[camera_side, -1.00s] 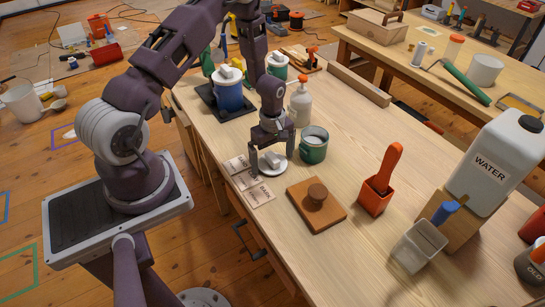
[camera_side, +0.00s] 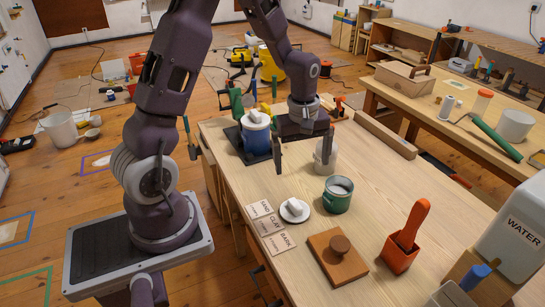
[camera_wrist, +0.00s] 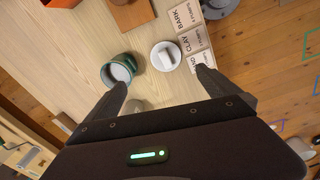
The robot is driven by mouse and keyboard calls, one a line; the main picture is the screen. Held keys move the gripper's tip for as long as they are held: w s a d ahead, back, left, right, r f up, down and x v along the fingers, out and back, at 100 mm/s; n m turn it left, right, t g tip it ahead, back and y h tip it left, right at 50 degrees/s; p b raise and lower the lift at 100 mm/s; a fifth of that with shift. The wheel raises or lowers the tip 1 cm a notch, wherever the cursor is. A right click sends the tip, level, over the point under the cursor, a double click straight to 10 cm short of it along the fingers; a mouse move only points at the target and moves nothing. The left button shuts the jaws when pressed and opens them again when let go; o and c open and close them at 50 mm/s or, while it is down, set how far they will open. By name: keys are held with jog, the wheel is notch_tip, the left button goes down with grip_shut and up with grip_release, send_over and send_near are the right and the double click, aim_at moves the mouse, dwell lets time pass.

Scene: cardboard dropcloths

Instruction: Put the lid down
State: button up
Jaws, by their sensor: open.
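The lid (camera_side: 294,209) is a small white disc with a pale block-shaped handle. It lies on the wooden table with its handle up, between the paper cards and the green mug. It also shows in the wrist view (camera_wrist: 164,56), beyond my fingertips. My gripper (camera_side: 302,148) is open and empty, above and behind the lid in the side view, clear of it. Its fingers point down, one by the blue jar (camera_side: 255,136) and one in front of the pale bottle (camera_side: 325,163). I cannot tell whether that finger touches the bottle.
The cards (camera_side: 271,229) lie left of the lid. The green mug (camera_side: 337,195) stands close on its right. A brown board with a round knob (camera_side: 337,258) lies in front. An orange holder (camera_side: 400,252) and a water jug (camera_side: 516,232) stand to the right.

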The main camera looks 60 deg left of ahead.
jog(key=s+d+r+m+t, duration=0.1)
jog(key=s+d+r+m, duration=0.2)
jog(key=r, duration=0.3)
jog(key=s+d+r+m+t, duration=0.1)
jog(key=s+d+r+m, duration=0.15)
jog(key=r, duration=0.35)
jog(key=s+d+r+m+t, duration=0.1)
jog(key=s+d+r+m, duration=0.2)
jog(key=s+m, duration=0.2)
jog(key=s+d+r+m+t, duration=0.1)
jog(key=s+d+r+m, duration=0.2)
jog(key=s, duration=0.6)
jog(key=shift+r+m+t, duration=0.25)
jog(key=shift+m+t, duration=0.15)
jog(key=shift+m, duration=0.55)
